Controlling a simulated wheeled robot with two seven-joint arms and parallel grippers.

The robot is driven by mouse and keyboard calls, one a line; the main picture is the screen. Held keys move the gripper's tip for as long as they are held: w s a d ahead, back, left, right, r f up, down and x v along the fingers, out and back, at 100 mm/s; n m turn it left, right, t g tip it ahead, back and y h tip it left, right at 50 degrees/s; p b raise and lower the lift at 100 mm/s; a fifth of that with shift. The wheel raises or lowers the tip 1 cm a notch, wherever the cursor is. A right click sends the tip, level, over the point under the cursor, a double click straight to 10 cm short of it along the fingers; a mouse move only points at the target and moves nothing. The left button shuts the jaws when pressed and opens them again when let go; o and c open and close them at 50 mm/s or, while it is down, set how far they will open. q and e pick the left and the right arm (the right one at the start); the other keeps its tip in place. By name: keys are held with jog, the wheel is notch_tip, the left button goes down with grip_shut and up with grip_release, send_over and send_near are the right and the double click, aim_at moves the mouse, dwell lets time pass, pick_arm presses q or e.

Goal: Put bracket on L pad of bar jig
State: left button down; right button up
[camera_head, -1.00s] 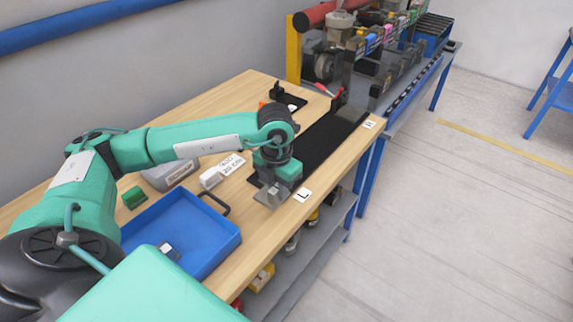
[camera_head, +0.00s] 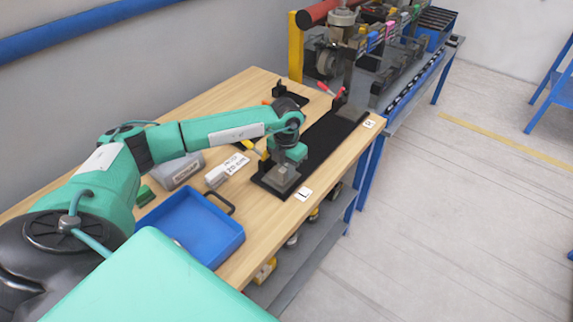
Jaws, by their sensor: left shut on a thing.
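The bar jig (camera_head: 320,142) is a long black bar on the wooden table. Its near end lies by the white L label (camera_head: 304,194) and its far end by the R label (camera_head: 369,123). My left gripper (camera_head: 281,180) points down over the near end, at the L pad. It is shut on a small grey piece, taken to be the bracket, which I can hardly tell from the grey gripper. The pad is hidden under it, so I cannot tell whether the piece touches it. My right gripper is not in view.
A blue tray (camera_head: 238,246) lies at the table's near part, partly covered by my arm. A yellow-handled clamp (camera_head: 252,148) stands close behind the gripper, and a red-handled one (camera_head: 338,93) at the far end. A grey box (camera_head: 178,172) and a white label block (camera_head: 217,176) are to the left.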

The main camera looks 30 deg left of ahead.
pick_arm(q)
jog(key=shift+f+b, duration=0.2)
jog(key=shift+b, duration=0.1)
jog(key=c, duration=1.3)
grip_release()
jog(key=shift+r, duration=0.1)
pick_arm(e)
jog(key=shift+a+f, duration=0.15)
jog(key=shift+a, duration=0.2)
pick_arm(q)
jog(key=shift+r+p, duration=0.25)
jog(key=shift+p, duration=0.05)
notch_tip(320, 180, up, 12)
jog(key=b, duration=0.4)
jog(key=shift+f, duration=0.1)
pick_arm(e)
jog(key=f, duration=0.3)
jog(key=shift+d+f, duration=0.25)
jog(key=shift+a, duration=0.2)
